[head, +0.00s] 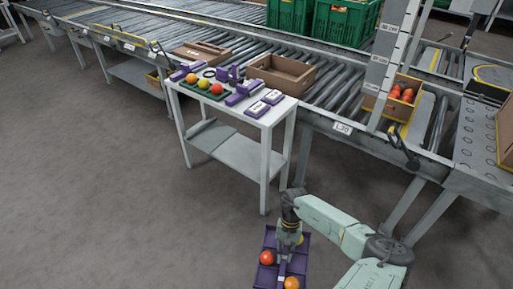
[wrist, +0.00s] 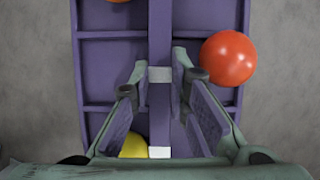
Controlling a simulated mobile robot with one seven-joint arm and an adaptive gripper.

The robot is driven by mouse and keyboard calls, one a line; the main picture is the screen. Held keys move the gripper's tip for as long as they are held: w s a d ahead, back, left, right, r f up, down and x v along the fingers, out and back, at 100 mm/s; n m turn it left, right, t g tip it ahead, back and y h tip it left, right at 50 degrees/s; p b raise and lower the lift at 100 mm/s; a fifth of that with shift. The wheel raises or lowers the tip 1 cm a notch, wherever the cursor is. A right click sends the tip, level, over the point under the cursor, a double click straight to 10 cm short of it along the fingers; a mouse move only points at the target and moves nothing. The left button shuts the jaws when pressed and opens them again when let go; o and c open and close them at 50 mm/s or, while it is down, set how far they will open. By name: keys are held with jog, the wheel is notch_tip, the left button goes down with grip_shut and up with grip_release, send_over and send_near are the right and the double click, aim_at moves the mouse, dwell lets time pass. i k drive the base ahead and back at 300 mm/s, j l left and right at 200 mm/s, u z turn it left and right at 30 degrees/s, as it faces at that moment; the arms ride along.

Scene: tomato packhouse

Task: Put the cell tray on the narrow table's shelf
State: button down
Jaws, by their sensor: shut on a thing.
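The purple cell tray (head: 263,277) is low at the bottom of the head view, in front of the narrow table. In the wrist view the tray (wrist: 110,62) shows compartments on both sides of a raised central bar (wrist: 160,30). It carries a red tomato (head: 266,258), an orange one (head: 291,283) and a yellow one (wrist: 134,146). My gripper (head: 287,250) is shut on the central bar, one finger on each side in the wrist view (wrist: 160,82). The narrow white table (head: 262,122) has a bare grey lower shelf (head: 225,150).
The table top holds a small green tray (head: 212,94) of tomatoes, purple parts and white-labelled purple blocks (head: 257,109). The grey floor (head: 110,190) is clear to the left.

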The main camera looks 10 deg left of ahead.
aim_at(248, 155)
jog(key=z, duration=1.1)
jog(key=j+z, duration=0.15)
jog(key=z, duration=0.3)
jog(key=j+z, duration=0.15)
jog(key=z, duration=0.3)
jog(key=k+j+z, duration=0.2)
jog(key=j+z, duration=0.25)
jog(key=k+j+z, duration=0.25)
jog(key=j+z, duration=0.2)
jog(key=k+j+z, duration=0.75)
jog(key=z, duration=0.15)
jog(key=k+j+z, duration=0.1)
jog(key=k+z, duration=0.2)
jog(key=k, duration=1.7)
jog(key=j+z, duration=0.05)
jog(key=j, duration=0.05)
